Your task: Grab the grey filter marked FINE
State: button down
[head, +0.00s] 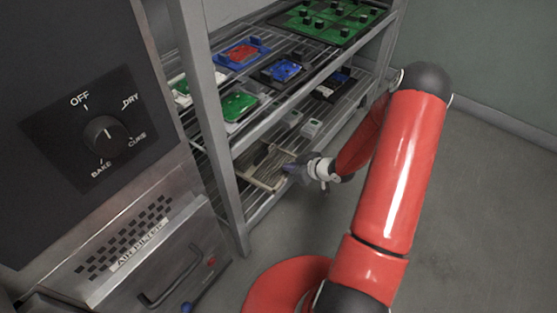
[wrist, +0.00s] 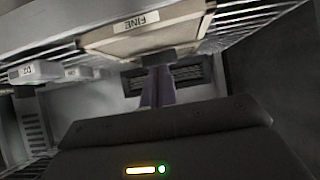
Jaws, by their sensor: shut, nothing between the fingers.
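The filter (wrist: 150,32) has a pale beige-grey frame, and its label reads FINE in the wrist view. In the head view the filter (head: 251,181) lies on a lower wire shelf, its near edge towards the shelf's front. My gripper (wrist: 158,62) is shut and holds nothing. Its fingers point at the filter's edge, and the tips look close to it; whether they touch I cannot tell. In the head view my gripper (head: 289,169) is at the right side of the filter and hides part of it.
The wire rack (head: 222,155) has upright posts and several shelves. Small white boxes (head: 312,128) sit beside the filter. Trays with a green board (head: 238,104) and a red board (head: 243,53) are on the shelf above. An oven (head: 100,130) stands at left. Floor at right is clear.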

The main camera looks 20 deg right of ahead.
aim_at(260, 157)
jog(key=w+a, duration=0.2)
jog(key=w, duration=0.1)
jog(key=w+a, duration=0.2)
jog(key=w, duration=0.1)
jog(key=w+a, duration=0.3)
jog(key=shift+s+d+f, duration=0.1)
jog(key=shift+s+f, duration=0.05)
jog(key=shift+f, duration=0.35)
jog(key=shift+f+b, duration=0.3)
jog(key=shift+b, duration=0.2)
jog(key=shift+d, duration=0.1)
jog(key=shift+s+f, duration=0.15)
jog(key=shift+s, duration=0.05)
jog(key=shift+s+d+f, duration=0.1)
jog(key=shift+s+d, duration=0.75)
jog(key=shift+s, duration=0.25)
jog(key=shift+s+d+f, duration=0.1)
jog(key=shift+s+d, duration=0.7)
jog(key=shift+s, duration=0.3)
jog(key=shift+r+p, duration=0.85)
jog(key=shift+p, duration=0.05)
jog(key=shift+w+a, duration=0.1)
jog(key=shift+w, duration=0.05)
